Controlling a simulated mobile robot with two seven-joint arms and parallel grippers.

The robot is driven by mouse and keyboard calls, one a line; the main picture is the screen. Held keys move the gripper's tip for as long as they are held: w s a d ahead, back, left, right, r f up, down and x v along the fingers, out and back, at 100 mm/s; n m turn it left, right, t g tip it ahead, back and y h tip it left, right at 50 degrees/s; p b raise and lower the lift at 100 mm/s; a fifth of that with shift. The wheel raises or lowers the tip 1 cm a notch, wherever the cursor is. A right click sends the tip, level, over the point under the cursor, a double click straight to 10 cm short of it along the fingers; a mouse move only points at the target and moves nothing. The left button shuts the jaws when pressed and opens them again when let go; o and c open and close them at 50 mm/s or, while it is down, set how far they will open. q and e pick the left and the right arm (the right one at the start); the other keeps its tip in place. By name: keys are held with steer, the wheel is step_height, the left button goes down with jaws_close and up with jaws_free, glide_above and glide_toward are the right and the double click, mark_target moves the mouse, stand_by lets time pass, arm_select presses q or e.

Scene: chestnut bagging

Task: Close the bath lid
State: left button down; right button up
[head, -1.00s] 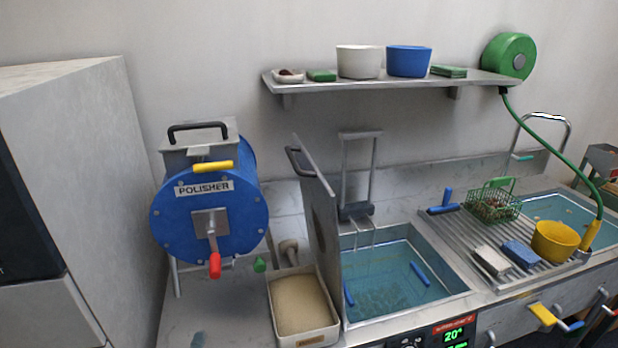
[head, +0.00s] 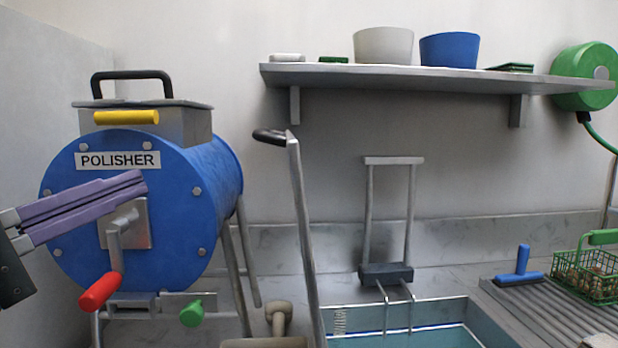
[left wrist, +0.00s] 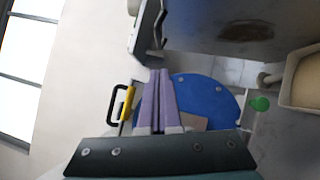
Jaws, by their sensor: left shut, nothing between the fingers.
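The bath lid (head: 305,240) stands upright at the left edge of the bath (head: 480,318), a water-filled basin whose lower part is cut off in the head view. The lid's black handle (head: 270,137) is at its top, pointing left. In the left wrist view, a large grey panel that looks like the lid (left wrist: 215,25) fills the top. My left gripper (head: 143,182) has purple fingers, shut and empty, in front of the polisher and well left of the lid. Its fingers also show in the left wrist view (left wrist: 158,72). My right gripper is not in view.
The blue polisher (head: 215,175) with its red-handled crank (head: 100,290) stands at the left. A shelf (head: 420,80) with bowls hangs above the bath. A metal frame (head: 368,215) stands behind the bath. A sand tray (left wrist: 305,80) shows in the left wrist view.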

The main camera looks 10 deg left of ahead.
arm_select(q)
steer(key=d+p+x, duration=0.1)
steer(key=p+x, duration=0.1)
steer(key=x, duration=0.4)
steer(key=s+d+r+p+x, duration=0.1)
steer(key=p+x, duration=0.1)
steer(key=x, duration=0.4)
steer(key=shift+w+d+p, duration=0.2)
steer(key=shift+d+p, duration=0.15)
steer(key=shift+p, duration=0.05)
